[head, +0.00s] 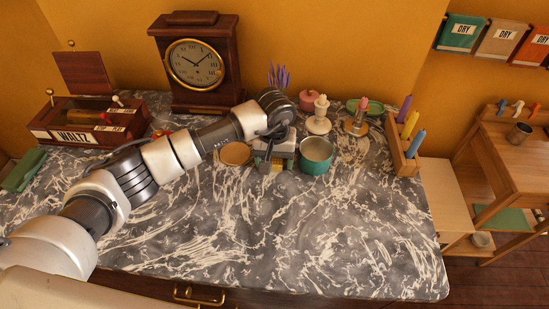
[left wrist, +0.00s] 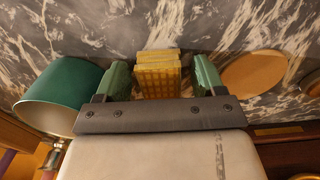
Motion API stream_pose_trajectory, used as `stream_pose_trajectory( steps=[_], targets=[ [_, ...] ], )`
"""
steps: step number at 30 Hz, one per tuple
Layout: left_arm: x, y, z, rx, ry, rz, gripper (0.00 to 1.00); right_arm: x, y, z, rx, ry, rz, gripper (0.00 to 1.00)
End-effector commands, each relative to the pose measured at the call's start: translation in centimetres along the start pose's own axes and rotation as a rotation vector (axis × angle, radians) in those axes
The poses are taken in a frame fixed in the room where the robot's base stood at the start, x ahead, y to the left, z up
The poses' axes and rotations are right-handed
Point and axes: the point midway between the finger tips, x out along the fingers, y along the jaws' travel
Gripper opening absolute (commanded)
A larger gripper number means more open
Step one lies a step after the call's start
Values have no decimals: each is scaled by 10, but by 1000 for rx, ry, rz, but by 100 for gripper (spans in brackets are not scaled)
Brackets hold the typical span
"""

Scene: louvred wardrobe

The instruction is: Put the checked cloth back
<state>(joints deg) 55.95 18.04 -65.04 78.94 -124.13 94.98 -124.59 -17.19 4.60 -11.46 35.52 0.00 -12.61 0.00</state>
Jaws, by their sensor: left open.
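The checked cloth (left wrist: 158,77) is yellow and folded into a small block. In the left wrist view it stands between the two green fingers of my left gripper (left wrist: 160,80), with a gap visible on each side. The gripper is open around it and not closed on it. In the head view my left gripper (head: 272,163) points down over the marble top, between a teal pot and a round wooden disc, and largely hides the cloth. My right gripper is not in view.
The teal pot (head: 316,157) stands close right of the gripper and the wooden disc (head: 235,153) close left. Behind are a clock (head: 195,65), candle holders (head: 319,120) and a pink pot (head: 309,98). A candle rack (head: 403,150) stands right. The front marble (head: 290,240) is clear.

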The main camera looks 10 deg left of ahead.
Motion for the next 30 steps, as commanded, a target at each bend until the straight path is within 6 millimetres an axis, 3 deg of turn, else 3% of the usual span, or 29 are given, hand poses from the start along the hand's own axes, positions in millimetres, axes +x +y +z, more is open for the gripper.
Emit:
stream_pose_trajectory(
  steps=[7, 21, 30],
  targets=[
    [-10, 0, -1, -1, 3, 1, 69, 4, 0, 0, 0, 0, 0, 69],
    [-102, 0, 0, 0, 3, 0, 69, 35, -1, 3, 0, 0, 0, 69],
    [-122, 0, 0, 0, 0, 0, 69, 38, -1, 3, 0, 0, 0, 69]
  ],
)
